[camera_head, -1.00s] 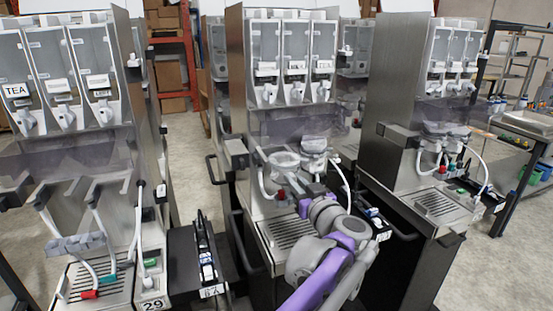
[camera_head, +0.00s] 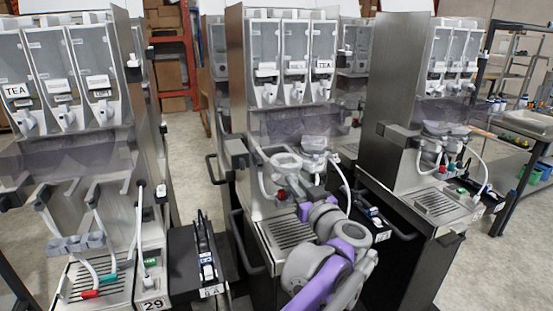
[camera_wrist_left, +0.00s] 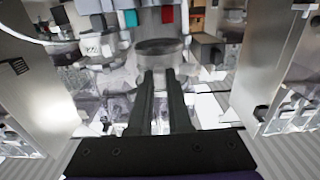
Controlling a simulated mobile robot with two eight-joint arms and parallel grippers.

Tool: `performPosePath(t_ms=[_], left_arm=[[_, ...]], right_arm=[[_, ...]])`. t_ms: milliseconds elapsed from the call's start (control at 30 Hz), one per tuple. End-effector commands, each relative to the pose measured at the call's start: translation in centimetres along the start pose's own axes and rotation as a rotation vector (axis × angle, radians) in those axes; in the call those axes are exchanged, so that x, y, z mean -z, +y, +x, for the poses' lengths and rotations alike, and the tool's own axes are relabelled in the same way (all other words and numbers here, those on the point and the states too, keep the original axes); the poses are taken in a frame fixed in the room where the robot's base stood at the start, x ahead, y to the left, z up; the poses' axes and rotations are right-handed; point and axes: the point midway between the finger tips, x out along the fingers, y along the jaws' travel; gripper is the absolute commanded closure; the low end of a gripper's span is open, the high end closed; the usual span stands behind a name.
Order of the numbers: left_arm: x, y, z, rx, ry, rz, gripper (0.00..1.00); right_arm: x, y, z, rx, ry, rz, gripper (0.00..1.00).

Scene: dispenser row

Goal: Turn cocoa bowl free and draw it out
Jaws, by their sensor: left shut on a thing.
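My left gripper (camera_head: 312,192) reaches up to the middle dispenser, its fingers mostly hidden behind my wrist in the head view. In the left wrist view its two dark fingers (camera_wrist_left: 160,78) are close together on a grey, partly see-through round bowl (camera_wrist_left: 160,50), which I take for the cocoa bowl. In the head view a pale ring-shaped bowl (camera_head: 287,162) shows in front of the middle machine, above and left of my wrist. A second bowl (camera_head: 314,143) sits to its right. No cocoa label is readable. My right gripper is out of view.
The middle machine's drip grille (camera_head: 288,234) lies below my wrist. White hoses (camera_head: 262,180) and a red fitting (camera_head: 280,194) hang close to the bowls. Machines stand on the left (camera_head: 70,170) and right (camera_head: 410,150), with a dark handle (camera_head: 385,222) between.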

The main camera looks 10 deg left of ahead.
Motion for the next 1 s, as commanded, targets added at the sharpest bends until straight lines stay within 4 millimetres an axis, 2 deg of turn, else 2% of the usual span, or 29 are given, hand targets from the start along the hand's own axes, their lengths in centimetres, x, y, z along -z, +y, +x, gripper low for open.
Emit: performPosePath(t_ms=[1000], left_arm=[[0.1, 0.1, -5.2, -0.001, 0.000, 0.000, 1.00]], right_arm=[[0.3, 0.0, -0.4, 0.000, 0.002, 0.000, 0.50]])
